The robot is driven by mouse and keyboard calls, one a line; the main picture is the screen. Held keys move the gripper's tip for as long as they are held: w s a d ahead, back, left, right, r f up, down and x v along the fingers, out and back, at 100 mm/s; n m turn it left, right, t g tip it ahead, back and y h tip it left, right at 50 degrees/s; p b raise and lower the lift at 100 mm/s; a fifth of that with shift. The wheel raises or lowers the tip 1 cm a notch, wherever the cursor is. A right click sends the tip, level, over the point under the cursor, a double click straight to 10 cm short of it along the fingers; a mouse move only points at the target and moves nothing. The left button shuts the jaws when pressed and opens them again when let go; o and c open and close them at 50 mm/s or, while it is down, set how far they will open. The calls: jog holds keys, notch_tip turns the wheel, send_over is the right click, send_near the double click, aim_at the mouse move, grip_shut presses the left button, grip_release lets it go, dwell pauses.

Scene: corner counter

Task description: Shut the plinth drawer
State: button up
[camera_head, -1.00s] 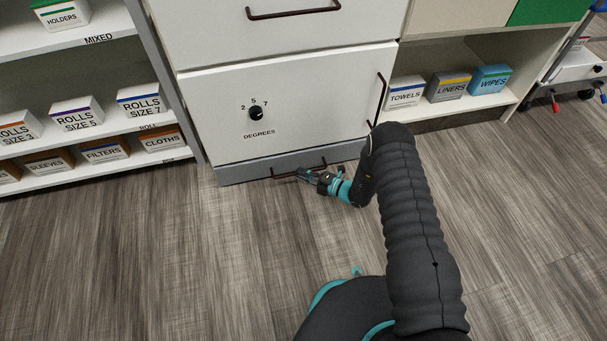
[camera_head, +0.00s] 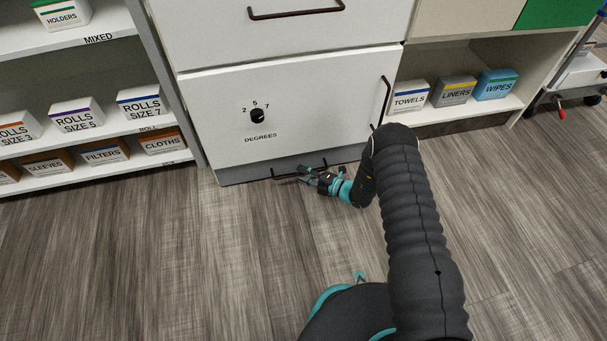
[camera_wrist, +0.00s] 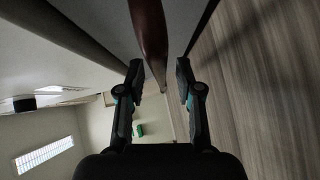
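The plinth drawer (camera_head: 240,173) is the low grey front at floor level, under the white cabinet front. Its dark bar handle (camera_head: 286,176) shows at the floor end of my arm. My gripper (camera_head: 306,174) is at the right part of this handle, low over the floor. In the wrist view my gripper (camera_wrist: 159,70) has its two fingers apart. The dark reddish handle bar (camera_wrist: 150,35) runs between them, with a gap visible to the right finger. Whether a finger touches the bar cannot be told. My wrist hides part of the drawer's right end.
The white front (camera_head: 310,110) above carries a dial and a dark vertical handle (camera_head: 384,100). Open shelves (camera_head: 100,145) with boxes stand to the left, and a shelf with several boxes (camera_head: 457,91) to the right. The wooden floor (camera_head: 150,260) in front is clear.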

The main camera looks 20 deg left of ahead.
jog(key=v, duration=1.2)
dwell(0.3)
